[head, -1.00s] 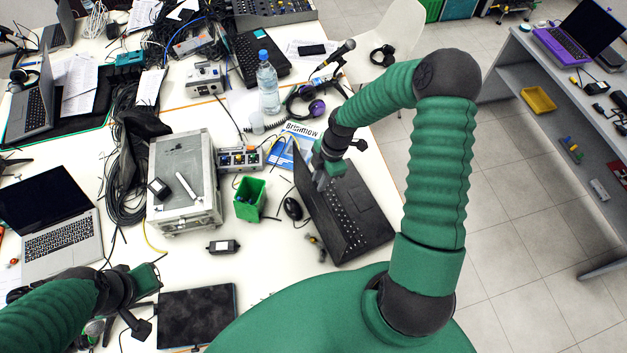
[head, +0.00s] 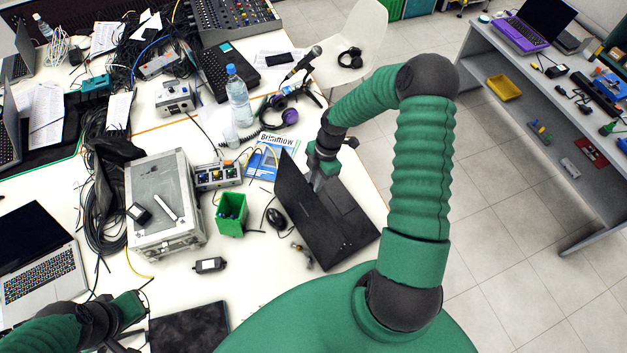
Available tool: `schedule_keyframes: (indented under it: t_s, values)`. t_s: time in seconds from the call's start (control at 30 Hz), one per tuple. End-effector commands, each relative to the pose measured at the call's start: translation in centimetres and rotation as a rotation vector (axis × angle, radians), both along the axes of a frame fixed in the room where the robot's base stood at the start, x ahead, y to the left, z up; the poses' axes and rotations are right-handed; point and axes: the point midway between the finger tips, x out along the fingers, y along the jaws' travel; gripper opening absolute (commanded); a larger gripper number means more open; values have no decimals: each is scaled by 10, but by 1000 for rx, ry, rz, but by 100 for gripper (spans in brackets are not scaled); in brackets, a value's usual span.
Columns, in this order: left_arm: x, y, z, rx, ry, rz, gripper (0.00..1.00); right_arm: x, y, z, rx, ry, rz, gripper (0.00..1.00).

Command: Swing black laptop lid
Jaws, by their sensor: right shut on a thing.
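The black laptop (head: 350,238) stands open near the right edge of the white table, its lid (head: 298,208) on the left side and tilted over the base. The lid hides most of the keyboard. My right gripper (head: 318,182) reaches down from above and is shut on the lid near its upper edge; its fingertips are small and partly hidden. My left gripper (head: 130,318) is at the lower left, low over the table and away from the black laptop. Its fingers are too unclear to tell their opening.
A black mouse (head: 276,218) and a green bin (head: 231,214) sit left of the laptop. A grey case (head: 165,205) stands farther left. A silver laptop (head: 40,265) is at far left.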

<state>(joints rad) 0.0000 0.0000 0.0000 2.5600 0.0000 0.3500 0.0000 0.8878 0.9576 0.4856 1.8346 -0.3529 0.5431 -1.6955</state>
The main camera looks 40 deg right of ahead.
Motion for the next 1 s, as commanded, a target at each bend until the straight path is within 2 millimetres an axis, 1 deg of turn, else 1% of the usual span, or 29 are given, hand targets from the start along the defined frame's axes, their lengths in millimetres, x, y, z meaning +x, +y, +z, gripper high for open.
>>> schedule_keyframes:
  t_s: [0.03,0.7,0.83,1.0]
  values:
    - [0,0,-1,0,0,0,0,3,-7,-1,-5,-9,-4,0]
    - [0,0,-11,0,0,0,0,-5,-62,-24,-4,-6,-4,0]
    - [0,0,-12,0,0,0,0,-6,-69,-25,-5,-6,-3,0]
    - [0,0,-11,0,0,0,0,-7,-70,-24,-6,-7,-2,0]
